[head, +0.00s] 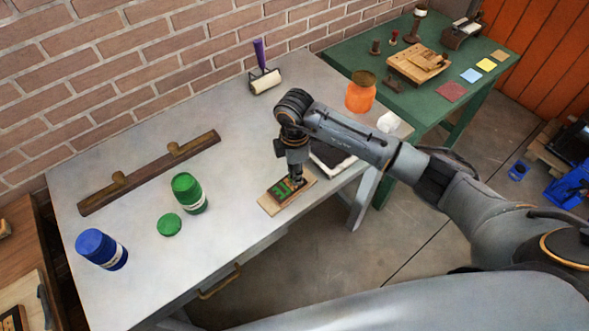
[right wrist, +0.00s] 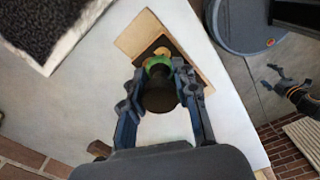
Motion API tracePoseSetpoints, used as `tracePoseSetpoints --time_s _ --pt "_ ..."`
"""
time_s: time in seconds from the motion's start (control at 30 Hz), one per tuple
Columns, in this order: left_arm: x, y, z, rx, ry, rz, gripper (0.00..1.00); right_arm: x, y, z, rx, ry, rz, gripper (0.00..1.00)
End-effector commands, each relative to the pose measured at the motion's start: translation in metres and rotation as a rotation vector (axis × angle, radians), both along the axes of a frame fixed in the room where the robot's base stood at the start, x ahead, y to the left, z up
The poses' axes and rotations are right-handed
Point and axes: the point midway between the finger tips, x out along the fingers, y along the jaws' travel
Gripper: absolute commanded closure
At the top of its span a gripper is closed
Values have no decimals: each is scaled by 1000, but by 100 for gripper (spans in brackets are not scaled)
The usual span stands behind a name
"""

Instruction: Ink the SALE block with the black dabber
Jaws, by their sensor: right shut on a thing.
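My right gripper (head: 297,181) reaches down over a small tan board (head: 271,206) near the table's front edge. In the right wrist view my right gripper (right wrist: 162,80) is shut on a dark, round-topped dabber (right wrist: 160,98). A green ring shows at the dabber's far end, over the dark block (right wrist: 160,47) on the board (right wrist: 137,37). Whether the dabber touches the block cannot be told.
A black pad (head: 329,156) lies right of the board. An open green jar (head: 190,195), its lid (head: 170,225) and a blue jar (head: 102,250) stand left. Behind are a roller (head: 264,80), a wooden rail (head: 145,175) and an orange jar (head: 360,95). A green table (head: 480,98) stands right.

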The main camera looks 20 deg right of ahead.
Motion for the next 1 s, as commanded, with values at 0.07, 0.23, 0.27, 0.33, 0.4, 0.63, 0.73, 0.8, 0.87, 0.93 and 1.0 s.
tracePoseSetpoints --time_s 0.07,0.23,0.27,0.33,0.4,0.63,0.73,0.8,0.87,0.93,1.0 --pt "0 2 -1 2 0 -1 21 0 0 -1 0 0 0 98" --pt "0 3 -2 3 -1 -2 21 0 0 -3 0 0 0 98" --pt "0 3 -2 3 -1 -2 21 0 0 -3 0 0 0 98" --pt "0 3 -3 3 -1 -2 21 0 0 -4 0 0 0 98" --pt "0 3 -4 3 -1 -2 21 0 0 -5 0 0 0 98" --pt "0 3 -5 3 -1 -2 21 0 0 -8 0 0 0 98" --pt "0 3 -5 4 -1 -1 21 0 0 -8 0 0 0 98" --pt "0 3 -5 4 -1 -1 21 0 0 -8 0 0 0 98" --pt "0 3 -5 4 -1 -1 21 0 0 -8 0 0 0 98" --pt "0 3 -5 4 -1 -1 21 0 0 -8 0 0 0 98" --pt "0 3 -5 4 -1 -1 21 0 0 -8 0 0 0 98"
